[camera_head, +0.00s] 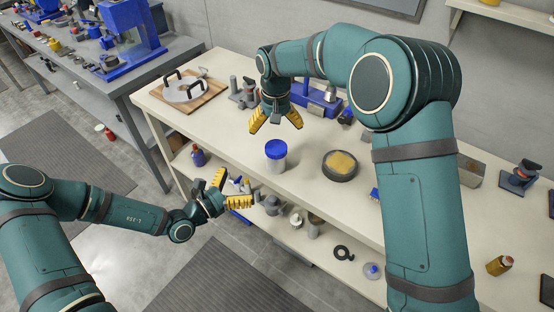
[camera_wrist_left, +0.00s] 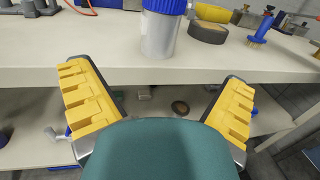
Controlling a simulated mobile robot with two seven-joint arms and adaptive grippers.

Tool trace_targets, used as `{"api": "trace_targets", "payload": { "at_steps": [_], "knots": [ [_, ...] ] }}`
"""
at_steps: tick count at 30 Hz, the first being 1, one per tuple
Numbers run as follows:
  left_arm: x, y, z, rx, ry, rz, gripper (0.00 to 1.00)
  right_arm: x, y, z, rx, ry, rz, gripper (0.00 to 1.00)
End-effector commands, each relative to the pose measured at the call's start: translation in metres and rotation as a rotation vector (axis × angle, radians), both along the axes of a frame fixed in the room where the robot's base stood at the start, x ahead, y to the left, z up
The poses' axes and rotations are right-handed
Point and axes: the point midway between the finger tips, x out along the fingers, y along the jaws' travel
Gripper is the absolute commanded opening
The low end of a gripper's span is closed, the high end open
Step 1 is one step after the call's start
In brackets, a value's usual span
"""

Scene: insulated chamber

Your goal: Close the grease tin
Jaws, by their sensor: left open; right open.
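A round dark tin (camera_head: 340,174) with a yellow top surface, which looks like the grease tin, sits on the pale bench; it also shows in the left wrist view (camera_wrist_left: 207,33). I see no lid on it. A clear jar with a blue cap (camera_head: 276,155) stands upright to its left and shows large in the left wrist view (camera_wrist_left: 158,35). My left gripper (camera_head: 229,191) is open and empty in front of the bench edge, below the jar. My right gripper (camera_head: 276,119) is open and empty above the bench, behind the jar and apart from it.
A wooden board with a grey disc and black handles (camera_head: 186,90) lies at the bench's left end. A blue machine (camera_head: 316,101) stands behind the right gripper. Small parts and a black ring (camera_head: 343,253) lie on the lower shelf. A yellowish bottle (camera_head: 499,265) lies at right.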

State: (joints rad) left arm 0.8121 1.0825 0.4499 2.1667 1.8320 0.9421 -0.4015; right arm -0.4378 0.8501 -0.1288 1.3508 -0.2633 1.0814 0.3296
Motion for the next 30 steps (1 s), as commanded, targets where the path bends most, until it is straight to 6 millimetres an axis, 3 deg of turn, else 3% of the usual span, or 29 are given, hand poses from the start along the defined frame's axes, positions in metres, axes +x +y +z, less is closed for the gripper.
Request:
{"api": "trace_targets", "payload": {
  "at_steps": [8, 24, 30],
  "knots": [
    [0.011, -0.013, 0.000, -0.002, -0.003, -0.002, 1.00, 0.000, 0.000, 0.000, 0.000, 0.000, 0.000, 0.96],
    [0.073, -0.083, 0.000, -0.001, 0.000, -0.003, 1.00, 0.000, 0.000, 0.000, 0.000, 0.000, 0.000, 0.96],
    [0.088, -0.098, 0.000, 0.000, 0.000, -0.002, 1.00, 0.000, 0.000, 0.000, 0.000, 0.000, 0.000, 0.96]
  ]
}}
